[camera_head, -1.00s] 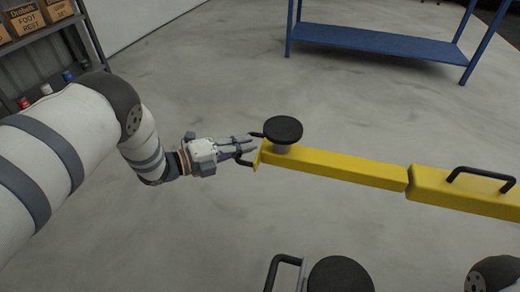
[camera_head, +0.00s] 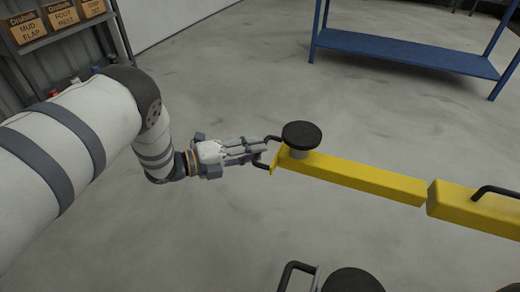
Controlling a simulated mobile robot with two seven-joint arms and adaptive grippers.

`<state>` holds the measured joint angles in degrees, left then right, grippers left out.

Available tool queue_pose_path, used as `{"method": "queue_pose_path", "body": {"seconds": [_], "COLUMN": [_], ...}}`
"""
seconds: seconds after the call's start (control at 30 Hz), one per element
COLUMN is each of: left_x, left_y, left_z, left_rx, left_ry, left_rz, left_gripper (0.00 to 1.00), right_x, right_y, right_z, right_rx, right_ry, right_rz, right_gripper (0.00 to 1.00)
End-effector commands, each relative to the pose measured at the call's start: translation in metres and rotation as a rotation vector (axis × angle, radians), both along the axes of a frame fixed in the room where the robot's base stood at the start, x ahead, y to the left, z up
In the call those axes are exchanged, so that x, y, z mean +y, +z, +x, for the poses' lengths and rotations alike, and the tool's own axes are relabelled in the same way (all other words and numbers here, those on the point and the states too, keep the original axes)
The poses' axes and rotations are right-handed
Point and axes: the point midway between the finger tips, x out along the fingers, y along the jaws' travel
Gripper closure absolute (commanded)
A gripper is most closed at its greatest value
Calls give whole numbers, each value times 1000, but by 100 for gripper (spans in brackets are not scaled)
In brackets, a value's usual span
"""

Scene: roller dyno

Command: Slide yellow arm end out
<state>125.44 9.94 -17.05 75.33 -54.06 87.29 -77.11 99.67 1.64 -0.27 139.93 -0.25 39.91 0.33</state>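The yellow arm (camera_head: 360,178) runs from the middle of the view to the right. Its inner section comes out of a wider yellow sleeve (camera_head: 468,209). A round black pad (camera_head: 301,134) stands on the arm's left end, and a black handle (camera_head: 261,162) sticks out from that end. My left gripper (camera_head: 262,151) is at this handle, its fingers pointing right and overlapping it. The fingers look close together, but I cannot tell whether they grip the handle. My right gripper is not in view.
A second black pad (camera_head: 352,281) and a black handle (camera_head: 290,273) show at the bottom edge. A blue bench frame (camera_head: 405,52) stands at the back right. A shelf with cardboard boxes (camera_head: 62,14) is at the back left. The grey floor between is clear.

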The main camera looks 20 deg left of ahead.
Motion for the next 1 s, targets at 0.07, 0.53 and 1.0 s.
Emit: {"method": "queue_pose_path", "body": {"seconds": [0.07, 0.53, 1.0], "left_x": [17, 67, 65], "left_y": [3, 14, -17], "left_z": [-15, -68, -80], "left_rx": [2, 0, 153], "left_ry": [6, 1, 99], "left_rz": [2, 1, -54], "left_gripper": [69, 69, 69], "right_x": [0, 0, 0], "right_y": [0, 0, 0], "right_z": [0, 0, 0], "right_rx": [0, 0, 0], "right_ry": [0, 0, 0], "right_rz": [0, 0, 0], "right_gripper": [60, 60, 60]}}
